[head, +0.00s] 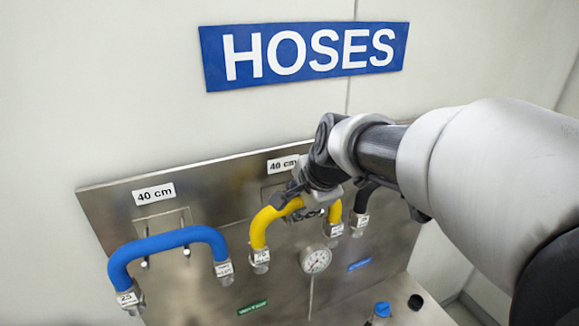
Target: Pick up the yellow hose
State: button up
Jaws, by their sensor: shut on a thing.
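The yellow hose (262,223) is a short arch on the metal panel, in the middle of the head view. Its two labelled ends hang down at the left and right of the arch. My gripper (300,207) is at the top of the arch and shut on the yellow hose. The gripper and wrist hide the top right part of the arch and part of the panel behind it, so the hose's supports do not show clearly.
A blue hose (170,242) hangs to the left, and a black hose (362,197) is close on the right, partly behind my arm. A round gauge (315,259) sits below. A blue HOSES sign (304,54) is above. A blue-capped fitting (382,310) stands at the bottom.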

grip_shut()
jog(key=shift+r, duration=0.1)
